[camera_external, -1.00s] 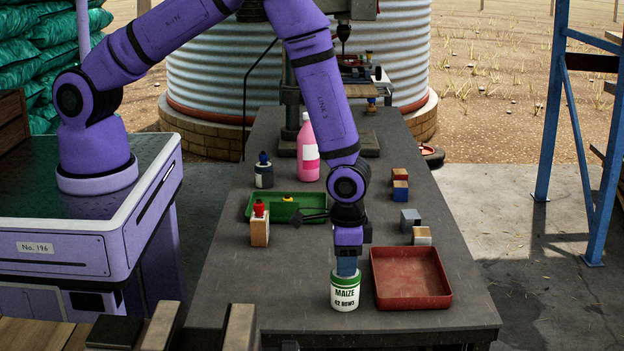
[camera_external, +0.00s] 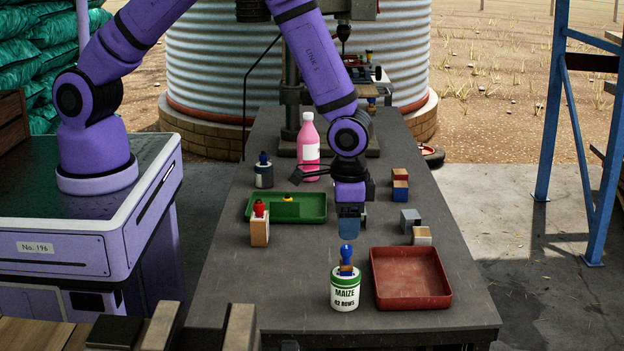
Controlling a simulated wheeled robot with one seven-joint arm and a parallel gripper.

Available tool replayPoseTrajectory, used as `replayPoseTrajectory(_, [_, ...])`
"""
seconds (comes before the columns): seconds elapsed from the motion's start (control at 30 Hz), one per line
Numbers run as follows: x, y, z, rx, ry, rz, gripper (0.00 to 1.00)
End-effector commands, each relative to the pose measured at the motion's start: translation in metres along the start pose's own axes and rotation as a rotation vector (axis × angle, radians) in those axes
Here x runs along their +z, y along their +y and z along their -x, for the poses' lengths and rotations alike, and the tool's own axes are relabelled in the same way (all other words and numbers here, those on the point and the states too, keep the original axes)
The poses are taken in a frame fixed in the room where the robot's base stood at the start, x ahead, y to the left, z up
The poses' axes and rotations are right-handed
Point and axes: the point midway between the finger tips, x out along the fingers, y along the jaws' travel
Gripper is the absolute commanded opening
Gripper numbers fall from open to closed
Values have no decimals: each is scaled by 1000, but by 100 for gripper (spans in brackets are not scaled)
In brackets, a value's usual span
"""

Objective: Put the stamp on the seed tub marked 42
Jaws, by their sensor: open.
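A white tub (camera_external: 344,296) with a green lid stands near the front of the grey table. Its label reads "MAIZE" with a line below that looks like "42 ROWS". A stamp (camera_external: 346,260) with a blue knob handle and a tan base stands upright on the lid. My gripper (camera_external: 348,228) is open and empty above the table. In the picture it is above the stamp and apart from it; it seems farther back than the tub.
An empty red tray (camera_external: 410,301) lies right of the tub. Small blocks (camera_external: 411,219) sit to the right.

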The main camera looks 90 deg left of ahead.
Motion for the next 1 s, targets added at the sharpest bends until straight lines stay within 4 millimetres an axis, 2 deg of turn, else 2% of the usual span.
replayPoseTrajectory(0.1, [0,0,18,0,2,0,61])
replayPoseTrajectory(0.33, [1,-1,38,2,4,1,61])
replayPoseTrajectory(0.43, [2,-7,60,9,20,3,61])
replayPoseTrajectory(0.67, [23,-31,149,34,83,8,61])
replayPoseTrajectory(0.8, [46,-48,202,47,124,10,61])
replayPoseTrajectory(1.0, [87,-72,267,59,184,10,61])
